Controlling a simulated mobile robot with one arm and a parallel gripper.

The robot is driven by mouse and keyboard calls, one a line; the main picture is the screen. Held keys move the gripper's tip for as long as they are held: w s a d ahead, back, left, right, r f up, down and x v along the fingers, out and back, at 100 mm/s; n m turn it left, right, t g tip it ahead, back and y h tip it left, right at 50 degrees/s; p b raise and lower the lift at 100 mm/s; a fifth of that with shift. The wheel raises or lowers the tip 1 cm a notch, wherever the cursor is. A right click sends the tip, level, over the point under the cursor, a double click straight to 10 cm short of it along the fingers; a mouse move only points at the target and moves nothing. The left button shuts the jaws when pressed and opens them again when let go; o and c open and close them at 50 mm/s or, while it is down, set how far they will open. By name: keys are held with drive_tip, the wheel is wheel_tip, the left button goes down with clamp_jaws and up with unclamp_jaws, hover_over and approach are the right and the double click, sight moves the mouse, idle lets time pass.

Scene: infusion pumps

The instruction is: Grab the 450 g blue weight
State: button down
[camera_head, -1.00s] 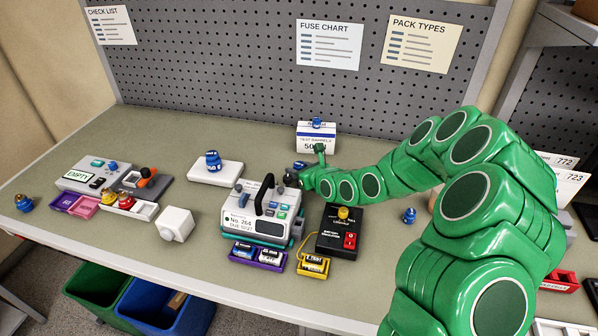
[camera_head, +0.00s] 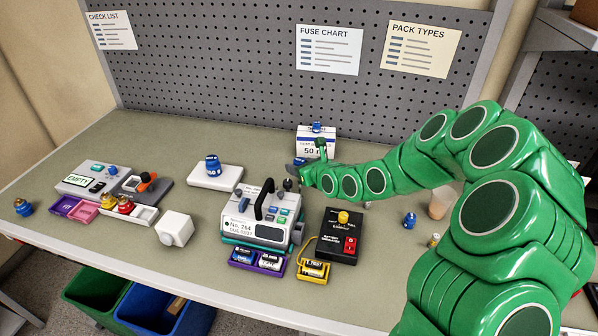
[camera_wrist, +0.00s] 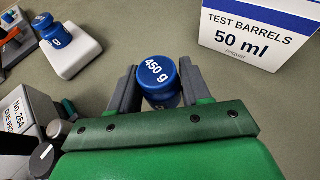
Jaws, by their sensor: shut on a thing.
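The blue weight (camera_wrist: 159,82) marked 450 g sits between the two dark fingers of my gripper (camera_wrist: 158,90) in the wrist view, and the jaws are shut on it. In the head view my gripper (camera_head: 300,170) is behind the white pump No. 264 (camera_head: 262,215), in front of the test barrels box. The held weight is mostly hidden there. Another blue weight (camera_head: 212,166) stands on a white scale (camera_head: 215,178); both also show in the wrist view, the weight (camera_wrist: 52,30) marked in g and the scale (camera_wrist: 72,52). I cannot tell whether the held weight touches the table.
The test barrels box (camera_head: 314,147) stands behind my gripper. A black tester (camera_head: 340,236) and battery trays (camera_head: 258,262) lie at the front. Other blue weights stand at the far left (camera_head: 23,207) and right (camera_head: 409,219). The table is clear behind the white scale.

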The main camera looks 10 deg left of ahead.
drive_tip(key=s+d+r, duration=0.5)
drive_tip(key=s+r, duration=0.4)
drive_tip(key=s, duration=0.2)
drive_tip(key=shift+s+d, duration=0.3)
drive_tip(key=shift+d, duration=0.05)
